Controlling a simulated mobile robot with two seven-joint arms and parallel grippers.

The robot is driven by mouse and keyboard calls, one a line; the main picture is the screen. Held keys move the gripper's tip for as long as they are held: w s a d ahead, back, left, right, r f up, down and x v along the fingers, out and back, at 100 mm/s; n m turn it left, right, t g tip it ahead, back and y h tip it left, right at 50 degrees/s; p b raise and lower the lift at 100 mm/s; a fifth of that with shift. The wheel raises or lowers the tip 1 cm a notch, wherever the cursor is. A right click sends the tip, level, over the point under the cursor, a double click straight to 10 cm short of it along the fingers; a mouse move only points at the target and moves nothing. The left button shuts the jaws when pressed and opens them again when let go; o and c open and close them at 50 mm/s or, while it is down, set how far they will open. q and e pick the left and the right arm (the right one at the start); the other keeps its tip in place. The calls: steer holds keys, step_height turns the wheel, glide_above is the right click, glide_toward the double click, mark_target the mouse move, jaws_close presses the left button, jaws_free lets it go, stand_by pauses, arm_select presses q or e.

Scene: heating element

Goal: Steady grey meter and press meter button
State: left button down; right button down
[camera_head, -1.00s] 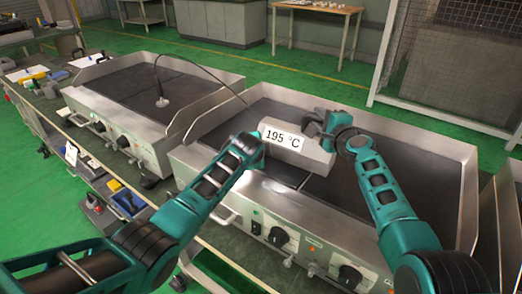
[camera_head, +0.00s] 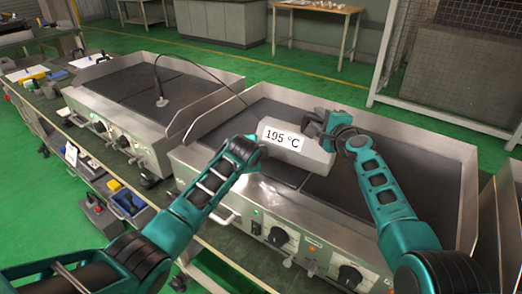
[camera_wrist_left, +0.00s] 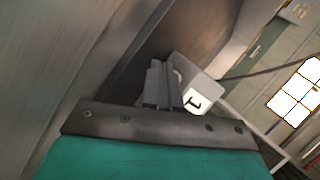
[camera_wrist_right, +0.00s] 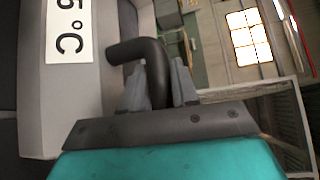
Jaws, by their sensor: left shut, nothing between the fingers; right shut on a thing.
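The grey meter (camera_head: 313,152) with a white display reading "195 °C" is over the right griddle in the head view. My right gripper (camera_wrist_right: 158,85) is shut on the meter's black handle (camera_wrist_right: 133,50) at its right end. My left gripper (camera_wrist_left: 163,82) is shut and empty at the meter's left end; its tips in the head view (camera_head: 258,145) are close to the meter, and I cannot tell whether they touch it. Part of the display shows in the left wrist view (camera_wrist_left: 193,101). The meter's button cannot be made out.
The right griddle (camera_head: 375,209) has raised metal walls and front knobs. A second griddle (camera_head: 130,86) stands to the left, with a probe (camera_head: 161,101) and black cable on it. A bench with tools (camera_head: 70,150) runs along the left.

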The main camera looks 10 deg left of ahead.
arm_select(q)
steer(key=shift+s+a, duration=0.3)
steer(key=shift+s, duration=0.5)
steer(key=shift+s+a, duration=0.25)
steer(key=shift+s, duration=0.55)
steer(key=shift+s+a, duration=0.3)
steer(key=shift+s, duration=0.5)
arm_select(e)
steer(key=c, duration=0.8)
jaws_free()
steer(key=shift+s+d, duration=0.1)
